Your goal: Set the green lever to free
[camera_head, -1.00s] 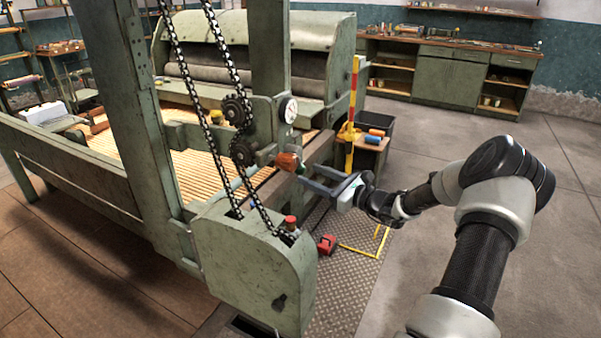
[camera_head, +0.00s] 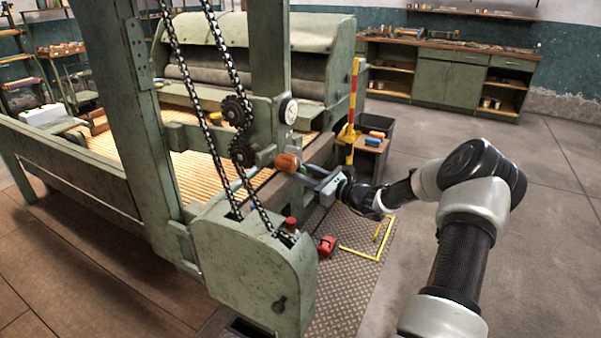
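I cannot clearly pick out a green lever. An orange-red knob or handle (camera_head: 288,162) sticks out from the green machine frame beside the chain gears. My gripper (camera_head: 304,174) reaches in from the right, with its fingers pointing left and their tips at or just beside this orange part. I cannot tell whether they touch it or how far apart they are. The finger tips and the machine behind them overlap in this view, so any lever there may be partly hidden.
A green chain housing (camera_head: 250,262) with a red button (camera_head: 290,223) stands below my gripper. A red-yellow post (camera_head: 353,105) and a small table (camera_head: 372,147) stand behind. Open floor lies to the right.

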